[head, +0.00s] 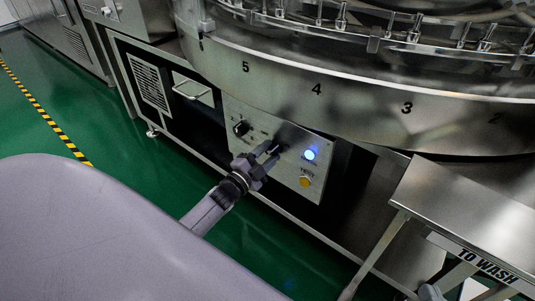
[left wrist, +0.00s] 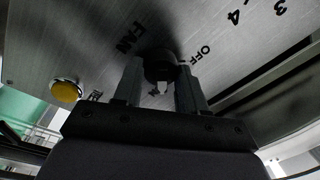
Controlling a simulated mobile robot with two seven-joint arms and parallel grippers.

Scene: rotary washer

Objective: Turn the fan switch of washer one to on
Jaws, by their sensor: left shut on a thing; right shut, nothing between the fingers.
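The fan switch is a dark round knob (left wrist: 160,68) on a grey metal panel, under the printed word FAN, with OFF printed beside it in the left wrist view. My left gripper (left wrist: 160,88) has one finger on each side of the knob and is shut on it. In the head view my left gripper (head: 272,150) reaches the control panel (head: 284,182) of washer one and mostly hides this knob. I cannot tell the knob's exact setting. My right gripper is not clearly seen.
Another dark knob (head: 240,127) is to the left on the panel. A lit blue button (head: 310,154) and a yellow button (head: 304,181) are to the right. The numbered round rim (head: 350,97) overhangs the panel. A steel table (head: 475,205) stands at the right.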

